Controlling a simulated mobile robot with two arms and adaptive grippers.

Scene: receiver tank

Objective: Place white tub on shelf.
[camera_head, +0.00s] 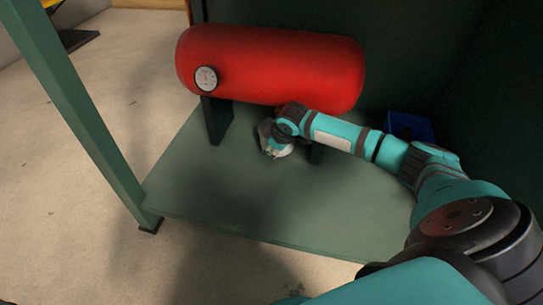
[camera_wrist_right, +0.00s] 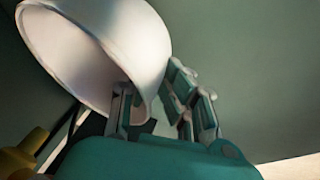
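The white tub (camera_wrist_right: 95,40) fills the upper left of the right wrist view, with its open mouth towards the camera. My right gripper (camera_wrist_right: 150,90) has its fingers on either side of the tub's wall at the rim, one inside and one outside, and appears shut on it. In the head view the right gripper (camera_head: 272,150) is low over the green shelf (camera_head: 215,195), under the red tank. The tub (camera_head: 283,151) shows there only as a small pale patch, mostly hidden by the gripper. I cannot tell whether it touches the shelf. My left gripper is out of view.
The red tank (camera_head: 280,65) with a round gauge (camera_head: 206,78) stands on dark supports (camera_head: 217,120) over the shelf. A blue bin (camera_head: 410,127) sits at the back right, behind my right arm. A green post (camera_head: 85,115) stands at left. The shelf's front left is clear.

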